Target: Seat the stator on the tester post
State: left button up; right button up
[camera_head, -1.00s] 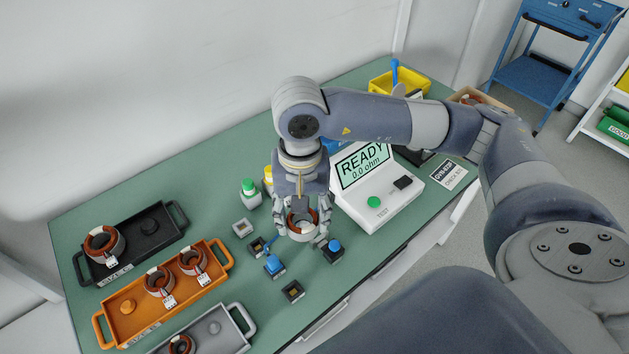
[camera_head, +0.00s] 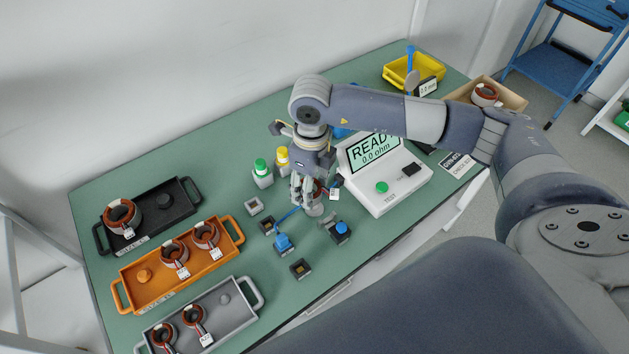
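My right gripper (camera_head: 311,198) comes down from above, just left of the tester. Its fingers close around a stator (camera_head: 321,187), an orange-brown ring with a white tag on its right; the fingers hide much of it. A short grey cylinder (camera_head: 314,209) shows directly below the fingers. I cannot tell whether the stator touches it or is apart from it. The white tester (camera_head: 388,172) shows "READY 0.0 ohm" and has a green button. My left gripper is not in view.
Small blocks, some with blue parts (camera_head: 284,242) (camera_head: 341,230), stand in front of the gripper. Green- and yellow-capped bottles (camera_head: 262,172) (camera_head: 282,158) stand behind left. Black (camera_head: 160,215), orange (camera_head: 200,275) and grey (camera_head: 232,312) trays hold stators. A yellow bin (camera_head: 396,75) is at the back.

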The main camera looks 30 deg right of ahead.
aim_at(314, 188)
jog(key=f+m, duration=0.1)
jog(key=m, duration=0.1)
jog(key=w+d+m, duration=0.1)
jog(key=m, duration=0.2)
jog(key=f+m+p, duration=0.1)
jog(key=m, duration=0.2)
jog(key=shift+w+d+f, duration=0.3)
jog(key=shift+d, duration=0.05)
jog(key=shift+w+d+f+m, duration=0.15)
jog(key=shift+f+m, duration=0.1)
jog(key=shift+m, duration=0.65)
pick_arm(q)
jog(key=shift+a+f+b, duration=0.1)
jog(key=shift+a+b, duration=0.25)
jog(key=shift+b, duration=0.35)
pick_arm(e)
jog(key=shift+f, duration=1.2)
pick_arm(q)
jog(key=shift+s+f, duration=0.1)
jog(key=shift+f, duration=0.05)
pick_arm(e)
jog(key=shift+f, duration=0.15)
pick_arm(q)
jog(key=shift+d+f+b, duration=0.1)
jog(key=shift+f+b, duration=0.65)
jog(key=shift+b, duration=0.15)
pick_arm(e)
jog(key=shift+f, duration=0.85)
